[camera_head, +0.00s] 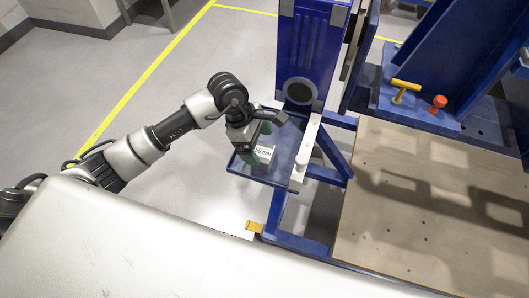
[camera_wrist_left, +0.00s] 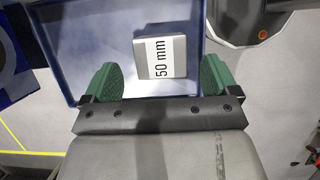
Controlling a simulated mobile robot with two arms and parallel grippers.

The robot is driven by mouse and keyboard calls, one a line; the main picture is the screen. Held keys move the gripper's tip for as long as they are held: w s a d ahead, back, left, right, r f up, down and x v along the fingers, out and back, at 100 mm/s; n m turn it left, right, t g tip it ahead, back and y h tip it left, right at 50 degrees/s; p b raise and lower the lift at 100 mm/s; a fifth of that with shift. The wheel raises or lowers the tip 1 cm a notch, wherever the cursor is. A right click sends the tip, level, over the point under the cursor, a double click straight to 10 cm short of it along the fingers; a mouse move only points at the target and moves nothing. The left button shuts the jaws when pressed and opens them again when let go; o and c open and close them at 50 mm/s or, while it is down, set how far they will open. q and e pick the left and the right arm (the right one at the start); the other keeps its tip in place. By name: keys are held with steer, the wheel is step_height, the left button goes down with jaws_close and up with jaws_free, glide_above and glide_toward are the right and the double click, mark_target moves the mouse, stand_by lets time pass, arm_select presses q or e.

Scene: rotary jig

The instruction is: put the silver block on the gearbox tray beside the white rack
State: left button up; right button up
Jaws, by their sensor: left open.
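The silver block (camera_head: 264,152), with a white "50 mm" label, is inside the outline of the blue gearbox tray (camera_head: 281,178) and appears to lie on its floor. In the left wrist view the block (camera_wrist_left: 172,48) is between and just beyond the green fingertips, with gaps at both sides. My left gripper (camera_head: 262,143) is over the tray and open around the block; its fingers partly hide the block in the head view. The white rack (camera_head: 307,147) is a narrow bar along the right side of the tray. My right gripper is not in view.
A tall blue column (camera_head: 310,40) stands just behind the tray. Right of it are a wooden worktop (camera_head: 420,205), a yellow T-handle (camera_head: 402,88) and an orange knob (camera_head: 438,102). The floor left of the tray is open, with yellow lines.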

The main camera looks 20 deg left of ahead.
arm_select(q)
steer(key=v, duration=0.6)
steer(key=shift+r+b, duration=0.3)
steer(key=shift+s, duration=0.1)
